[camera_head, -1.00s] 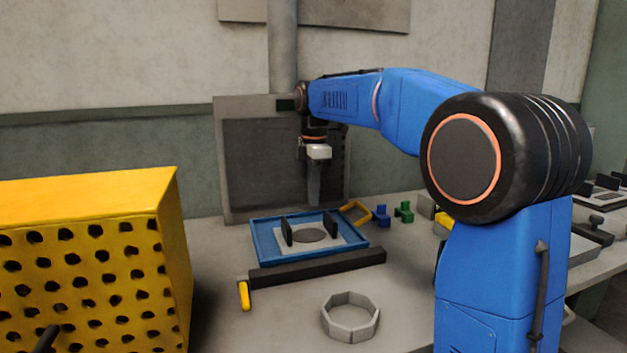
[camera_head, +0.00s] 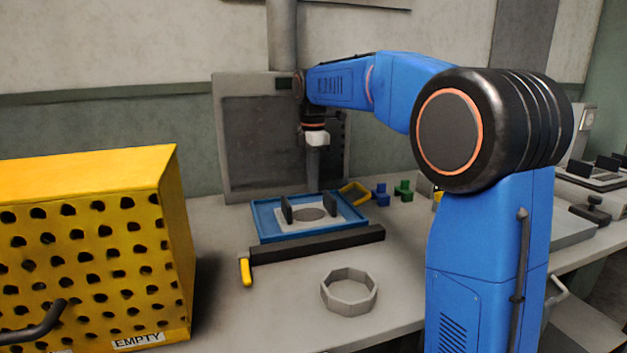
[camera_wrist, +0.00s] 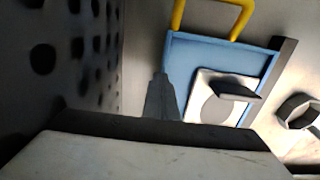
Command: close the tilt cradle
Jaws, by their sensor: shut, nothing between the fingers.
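I take the tilt cradle to be the blue tray-like frame (camera_head: 262,226) on the bench, but the frames do not name it. A yellow handle (camera_head: 355,193) is at its right rear corner. It carries a white plate (camera_head: 340,214) with a grey disc and two dark upright tabs. In the wrist view the blue frame (camera_wrist: 205,55) and the yellow handle (camera_wrist: 236,22) also show. My gripper (camera_head: 313,186) is shut and empty, pointing down above the frame's rear edge. Its grey finger shows in the wrist view (camera_wrist: 160,100). Whether it touches the frame, I cannot tell.
A black bar (camera_head: 318,245) with a yellow end lies in front of the frame. A grey ring (camera_head: 349,291) sits nearer. A yellow perforated box (camera_head: 90,250) stands at left, a grey panel (camera_head: 235,150) behind. Small blue (camera_head: 380,195) and green (camera_head: 403,191) pieces lie right.

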